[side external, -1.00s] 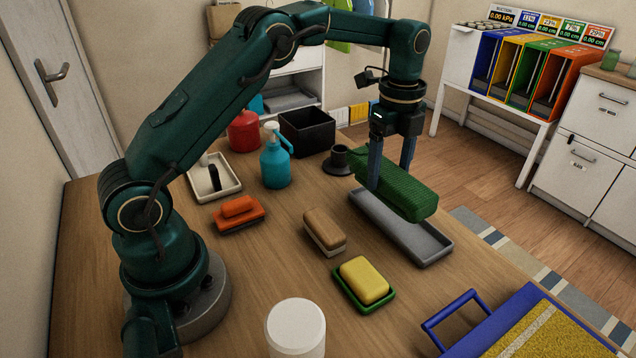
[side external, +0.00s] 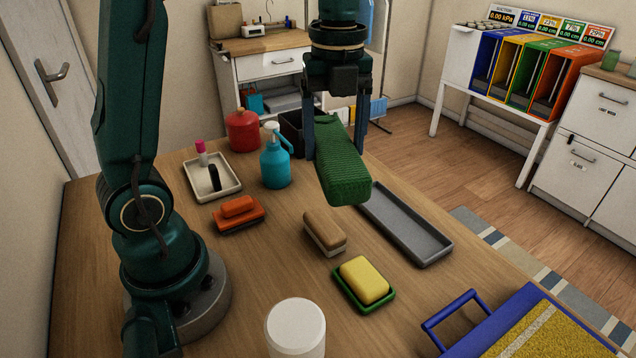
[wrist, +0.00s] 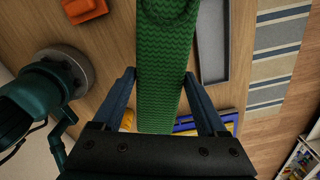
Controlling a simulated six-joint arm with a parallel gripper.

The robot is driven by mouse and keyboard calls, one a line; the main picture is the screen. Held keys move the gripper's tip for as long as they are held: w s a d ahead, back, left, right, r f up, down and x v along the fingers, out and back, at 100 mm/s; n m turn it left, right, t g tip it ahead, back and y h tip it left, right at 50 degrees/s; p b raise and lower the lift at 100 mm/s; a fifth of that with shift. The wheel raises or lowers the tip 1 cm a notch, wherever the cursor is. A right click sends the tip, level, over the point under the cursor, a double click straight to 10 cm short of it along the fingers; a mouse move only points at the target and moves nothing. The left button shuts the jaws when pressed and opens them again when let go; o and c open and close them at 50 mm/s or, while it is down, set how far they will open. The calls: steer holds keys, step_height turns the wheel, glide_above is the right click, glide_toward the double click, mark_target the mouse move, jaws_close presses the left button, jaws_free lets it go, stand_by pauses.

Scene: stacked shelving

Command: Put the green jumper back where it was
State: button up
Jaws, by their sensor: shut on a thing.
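The green jumper (side external: 342,168) is a folded, ribbed knit bundle. My gripper (side external: 338,150) is shut on it and holds it above the table, left of the long grey tray (side external: 428,246). In the wrist view the green jumper (wrist: 165,70) runs lengthwise between the two fingers of my gripper (wrist: 160,78). The grey tray is empty, and its edge also shows in the wrist view (wrist: 212,82). Across the room, a rack holds blue, yellow, green (side external: 527,75) and orange upright bins.
A teal pump bottle (side external: 275,165), a red canister (side external: 242,132) and a black box (side external: 291,130) stand behind. An orange brush (side external: 238,208), a tan brush (side external: 324,232), a yellow sponge (side external: 363,280), a white cylinder (side external: 295,328) and a blue-framed tray (side external: 520,325) are on the table.

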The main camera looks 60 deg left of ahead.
steer(key=s+d+m, duration=0.5)
steer(key=s, duration=0.6)
step_height(320, 180, down, 9)
steer(key=s, duration=0.1)
steer(key=shift+a, duration=0.2)
steer(key=shift+f, duration=0.55)
steer(key=o, duration=1.3)
steer(key=shift+r, duration=0.1)
